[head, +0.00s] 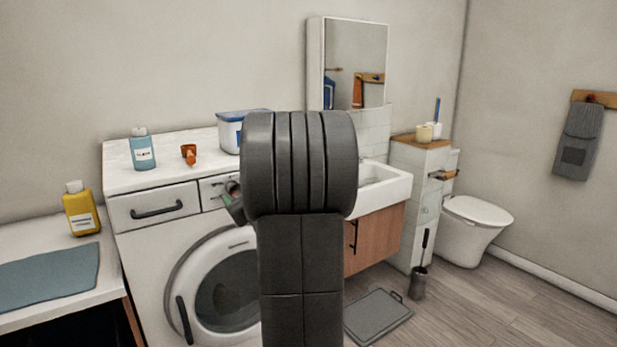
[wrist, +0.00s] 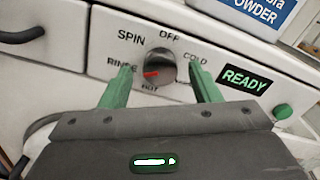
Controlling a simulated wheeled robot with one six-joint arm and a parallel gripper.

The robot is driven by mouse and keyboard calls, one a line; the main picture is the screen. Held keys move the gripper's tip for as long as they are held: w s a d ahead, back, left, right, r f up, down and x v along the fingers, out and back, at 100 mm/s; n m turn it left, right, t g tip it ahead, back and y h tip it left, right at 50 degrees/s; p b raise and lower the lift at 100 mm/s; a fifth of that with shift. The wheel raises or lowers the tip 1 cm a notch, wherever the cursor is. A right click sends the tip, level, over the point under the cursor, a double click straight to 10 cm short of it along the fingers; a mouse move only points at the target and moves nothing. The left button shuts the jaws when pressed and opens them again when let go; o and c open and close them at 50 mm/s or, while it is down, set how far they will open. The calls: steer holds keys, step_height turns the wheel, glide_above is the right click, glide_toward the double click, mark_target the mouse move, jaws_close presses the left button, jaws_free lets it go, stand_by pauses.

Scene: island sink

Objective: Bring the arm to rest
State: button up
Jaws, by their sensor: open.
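My gripper (wrist: 164,80) is open, its two green fingers apart, in front of the washing machine's control panel (wrist: 88,55). The round dial (wrist: 160,66) shows between and just beyond the fingertips, with a gap on each side. Its red pointer aims left and slightly down, near RINSE. I cannot tell how far the fingertips are from the panel. In the head view, my dark arm stands up in the middle and hides part of the machine. A bit of my gripper (head: 233,205) shows left of the arm, by the panel.
The READY display (wrist: 246,80) is lit green beside a green button (wrist: 282,111). On the machine top stand a blue bottle (head: 142,151), an orange cup (head: 189,154) and a white-and-blue tub (head: 229,133). A sink (head: 385,190) and toilet (head: 470,225) are to the right.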

steer(key=shift+r+m+p, duration=0.15)
steer(key=shift+m+p, duration=1.85)
steer(key=shift+p, duration=1.25)
steer(key=shift+s+d+f, duration=0.2)
steer(key=shift+b+v, duration=0.4)
steer(key=shift+v, duration=0.45)
steer(key=shift+s+f, duration=0.1)
